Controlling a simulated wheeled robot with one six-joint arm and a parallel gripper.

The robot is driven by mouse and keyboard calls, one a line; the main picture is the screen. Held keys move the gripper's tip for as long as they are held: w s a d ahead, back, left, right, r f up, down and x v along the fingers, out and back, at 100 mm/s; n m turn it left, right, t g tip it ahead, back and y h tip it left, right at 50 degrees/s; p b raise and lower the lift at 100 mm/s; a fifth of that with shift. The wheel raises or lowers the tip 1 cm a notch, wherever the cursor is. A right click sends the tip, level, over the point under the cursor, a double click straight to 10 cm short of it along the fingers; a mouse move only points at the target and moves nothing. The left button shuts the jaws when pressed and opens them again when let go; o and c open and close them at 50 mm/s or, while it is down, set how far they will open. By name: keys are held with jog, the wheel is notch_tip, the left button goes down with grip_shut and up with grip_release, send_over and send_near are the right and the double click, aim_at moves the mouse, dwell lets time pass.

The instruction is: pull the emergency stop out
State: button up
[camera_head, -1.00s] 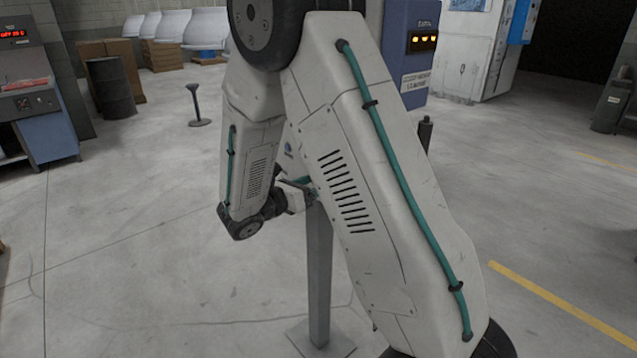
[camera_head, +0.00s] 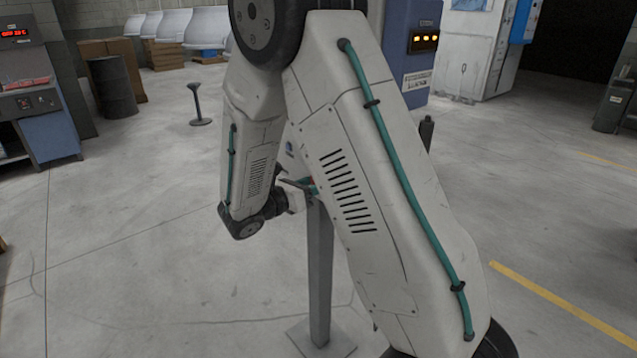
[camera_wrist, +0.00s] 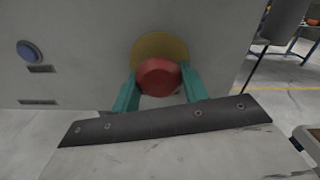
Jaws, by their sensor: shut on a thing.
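The emergency stop (camera_wrist: 158,75) is a red round button in front of a yellow disc (camera_wrist: 160,46) on a pale grey panel (camera_wrist: 90,75). It shows in the middle of the wrist view. My gripper (camera_wrist: 159,82) has its two teal fingers on the left and right sides of the red button, shut on it.
A blue round button (camera_wrist: 30,51) sits on the same panel, to the left. A short black stand (camera_head: 199,105) is on the floor further back. A blue console (camera_head: 40,110) stands at the left. The floor around the post is mostly clear.

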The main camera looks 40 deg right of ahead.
jog(key=o, duration=1.4)
jog(key=shift+a, duration=0.1)
jog(key=a, duration=0.8)
jog(key=shift+s, duration=0.15)
jog(key=shift+d, duration=0.1)
jog(key=s+a+m+g+y, duration=0.1)
jog(key=s+m+g+y, duration=0.6)
jog(key=s+m, duration=0.55)
jog(key=s+a+r+m+t+y, duration=0.3)
jog(key=s+r+m+t+y, duration=0.1)
jog(key=s, duration=0.3)
jog(key=s+a+r+m+t+y, duration=0.3)
jog(key=s+a+r+m+y, duration=0.1)
jog(key=s+r+y, duration=0.2)
jog(key=shift+s+r+t+y, duration=0.15)
jog(key=shift+s+t+y, duration=0.3)
jog(key=shift+s, duration=0.25)
